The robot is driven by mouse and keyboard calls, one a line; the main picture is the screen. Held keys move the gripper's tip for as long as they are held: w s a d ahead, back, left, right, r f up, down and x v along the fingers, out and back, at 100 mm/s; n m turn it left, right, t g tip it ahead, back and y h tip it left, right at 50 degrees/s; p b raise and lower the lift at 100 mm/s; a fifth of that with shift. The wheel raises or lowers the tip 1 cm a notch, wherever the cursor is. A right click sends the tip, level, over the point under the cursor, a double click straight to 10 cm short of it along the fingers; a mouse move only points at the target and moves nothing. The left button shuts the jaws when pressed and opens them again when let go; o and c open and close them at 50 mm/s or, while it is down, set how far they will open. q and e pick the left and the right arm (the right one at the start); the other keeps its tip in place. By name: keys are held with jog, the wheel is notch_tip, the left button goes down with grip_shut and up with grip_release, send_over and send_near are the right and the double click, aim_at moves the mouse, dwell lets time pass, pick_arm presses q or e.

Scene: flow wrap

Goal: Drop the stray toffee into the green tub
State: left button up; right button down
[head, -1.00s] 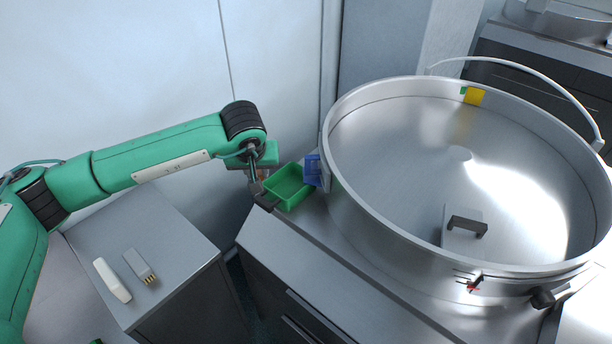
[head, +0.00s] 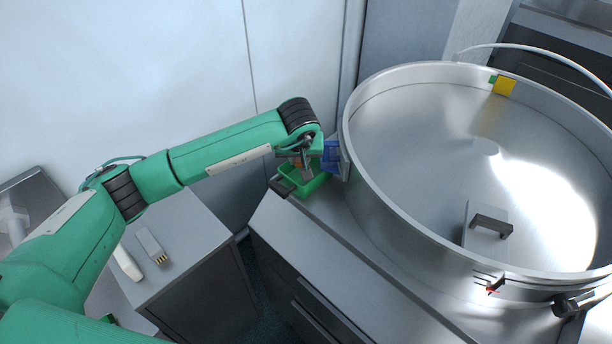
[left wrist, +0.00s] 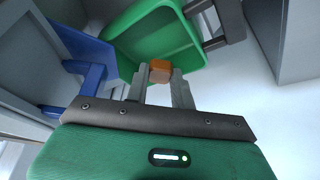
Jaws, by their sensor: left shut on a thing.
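The green tub (head: 318,184) stands on the grey counter beside the big steel bowl. In the left wrist view the tub (left wrist: 122,42) lies open beyond my fingertips. My left gripper (head: 306,170) is over the tub in the head view and hides part of it. In the left wrist view my left gripper (left wrist: 161,75) is shut on the toffee (left wrist: 160,68), an orange-brown block between its fingertips, seen against the tub's inside. I cannot tell the exact height of the toffee above the tub floor. My right gripper is not in view.
A blue holder (head: 331,156) stands between the tub and the steel bowl (head: 420,215); it also shows in the left wrist view (left wrist: 88,92). A dark bracket (head: 281,187) is at the tub's left side.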

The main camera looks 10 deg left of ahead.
pick_arm(q)
jog(key=shift+f, duration=0.15)
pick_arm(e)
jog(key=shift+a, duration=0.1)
pick_arm(q)
jog(key=o, duration=1)
jog(key=shift+o, duration=0.2)
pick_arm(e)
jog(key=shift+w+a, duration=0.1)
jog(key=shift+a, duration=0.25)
pick_arm(q)
jog(key=b+v, duration=0.3)
jog(key=v, duration=1.1)
jog(key=shift+b, duration=0.3)
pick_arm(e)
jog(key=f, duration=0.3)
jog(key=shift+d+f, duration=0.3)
pick_arm(q)
jog(key=shift+f, duration=0.1)
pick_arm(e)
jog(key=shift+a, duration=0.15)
